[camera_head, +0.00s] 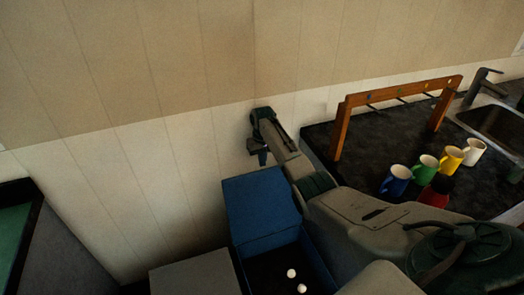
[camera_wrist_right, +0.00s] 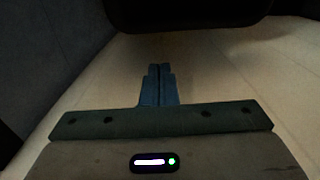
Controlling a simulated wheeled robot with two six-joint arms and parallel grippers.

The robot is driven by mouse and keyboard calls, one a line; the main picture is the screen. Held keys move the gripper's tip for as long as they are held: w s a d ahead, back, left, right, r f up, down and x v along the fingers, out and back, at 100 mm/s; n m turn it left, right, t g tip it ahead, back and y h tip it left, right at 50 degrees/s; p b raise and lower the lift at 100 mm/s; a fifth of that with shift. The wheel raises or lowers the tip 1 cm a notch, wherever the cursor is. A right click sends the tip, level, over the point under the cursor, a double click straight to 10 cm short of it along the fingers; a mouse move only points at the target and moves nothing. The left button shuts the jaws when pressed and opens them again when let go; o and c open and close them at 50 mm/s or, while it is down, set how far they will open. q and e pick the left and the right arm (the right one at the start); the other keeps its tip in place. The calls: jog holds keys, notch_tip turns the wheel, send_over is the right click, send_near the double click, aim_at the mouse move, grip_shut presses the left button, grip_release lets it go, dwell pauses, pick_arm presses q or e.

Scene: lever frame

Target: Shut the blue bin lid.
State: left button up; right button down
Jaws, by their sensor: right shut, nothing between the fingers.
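The blue bin (camera_head: 318,268) stands at the bottom middle of the head view, with its blue lid (camera_head: 258,208) raised and leaning back on the wall side. Two small white balls (camera_head: 291,273) show inside on the dark bottom. My right gripper (camera_head: 262,158) is above and behind the lid's upper edge, near the wall, fingers pointing down. In the right wrist view its fingers (camera_wrist_right: 158,72) are together and empty. I cannot tell whether it touches the lid. My left gripper is not in view.
A dark counter (camera_head: 360,150) at the right carries a wooden rack (camera_head: 400,90), several coloured mugs (camera_head: 395,180) and a sink (camera_head: 500,125). A grey box (camera_head: 195,278) stands left of the bin. The panelled wall (camera_head: 130,170) is close behind the lid.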

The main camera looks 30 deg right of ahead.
jog(key=s, duration=0.1)
jog(key=s+r+p, duration=0.1)
jog(key=s+p, duration=0.1)
jog(key=shift+s+a+r, duration=0.2)
jog(key=shift+a+r, duration=0.05)
jog(key=shift+a, duration=0.05)
dwell(0.3)
